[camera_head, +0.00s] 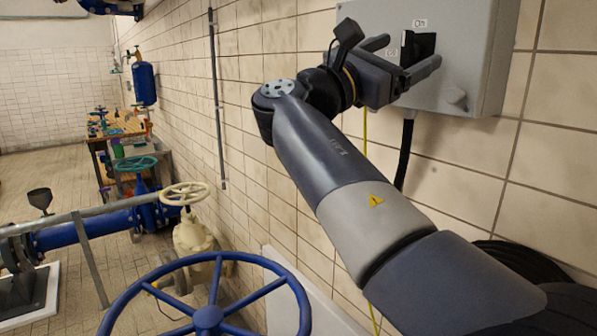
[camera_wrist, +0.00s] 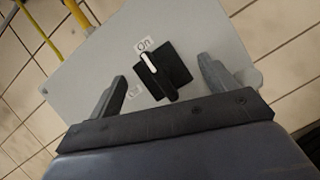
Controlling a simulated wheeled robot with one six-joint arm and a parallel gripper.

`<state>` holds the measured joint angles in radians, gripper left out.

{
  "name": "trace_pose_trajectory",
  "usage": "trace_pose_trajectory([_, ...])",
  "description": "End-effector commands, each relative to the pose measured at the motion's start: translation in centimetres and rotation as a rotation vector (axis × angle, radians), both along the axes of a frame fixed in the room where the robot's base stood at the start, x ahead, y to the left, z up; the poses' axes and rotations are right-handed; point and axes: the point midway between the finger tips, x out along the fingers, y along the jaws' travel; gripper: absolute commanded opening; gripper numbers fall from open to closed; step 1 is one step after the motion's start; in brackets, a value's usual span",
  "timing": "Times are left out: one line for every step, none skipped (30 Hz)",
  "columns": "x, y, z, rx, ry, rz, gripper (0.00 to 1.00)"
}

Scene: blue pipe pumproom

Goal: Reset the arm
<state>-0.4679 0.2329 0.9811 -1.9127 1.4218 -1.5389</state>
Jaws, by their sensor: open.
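My gripper (camera_head: 408,62) is at the upper right in the head view, in front of a grey wall box. In the wrist view my gripper (camera_wrist: 162,88) is open, with its two fingers apart on either side of a black rotary switch (camera_wrist: 163,72). The switch has a white pointer line aimed at the "On" label (camera_wrist: 144,44). A second label, partly hidden, lies beside the left finger. I cannot tell whether the fingers touch the switch; nothing appears held. In the head view the black switch (camera_head: 420,46) shows between the fingers.
The grey box (camera_head: 470,60) is fixed to the tiled wall, with a black cable (camera_head: 406,150) below it. A large blue handwheel (camera_head: 208,318) stands at the front. A cream valve wheel (camera_head: 186,193) and blue pipes (camera_head: 85,229) are at the left. Tiled floor is open farther back.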

Motion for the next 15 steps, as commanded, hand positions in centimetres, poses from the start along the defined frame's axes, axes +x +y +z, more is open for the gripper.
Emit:
trace_pose_trajectory([-0.08, -0.07, -0.19, -0.022, 0.031, 0.0, 0.8])
trace_pose_trajectory([-0.08, -0.07, -0.22, -0.038, 0.053, 0.0, 0.8])
trace_pose_trajectory([-0.09, -0.07, -0.21, -0.058, 0.081, 0.0, 0.8])
trace_pose_trajectory([-0.11, -0.09, -0.18, -0.074, 0.101, 0.001, 0.8])
trace_pose_trajectory([-0.15, -0.11, -0.18, -0.088, 0.121, 0.0, 0.8])
trace_pose_trajectory([-0.14, -0.1, -0.16, -0.107, 0.149, 0.001, 0.8])
trace_pose_trajectory([-0.13, -0.1, -0.18, -0.121, 0.168, 0.001, 0.8])
trace_pose_trajectory([-0.13, -0.1, -0.18, -0.135, 0.187, 0.001, 0.8])
trace_pose_trajectory([-0.14, -0.1, -0.16, -0.152, 0.211, 0.001, 0.8])
trace_pose_trajectory([-0.16, -0.11, -0.15, -0.164, 0.228, 0.001, 0.8])
trace_pose_trajectory([-0.19, -0.12, -0.13, -0.175, 0.242, 0.001, 0.8])
trace_pose_trajectory([-0.17, -0.1, -0.11, -0.19, 0.261, 0.001, 0.8])
trace_pose_trajectory([-0.16, -0.1, -0.1, -0.2, 0.274, 0.001, 0.8])
trace_pose_trajectory([-0.28, 0.27, -0.32, -0.2, 0.275, 0.003, 0.8])
trace_pose_trajectory([-0.5, 0.6, -0.49, -0.198, 0.273, 0.003, 0.8])
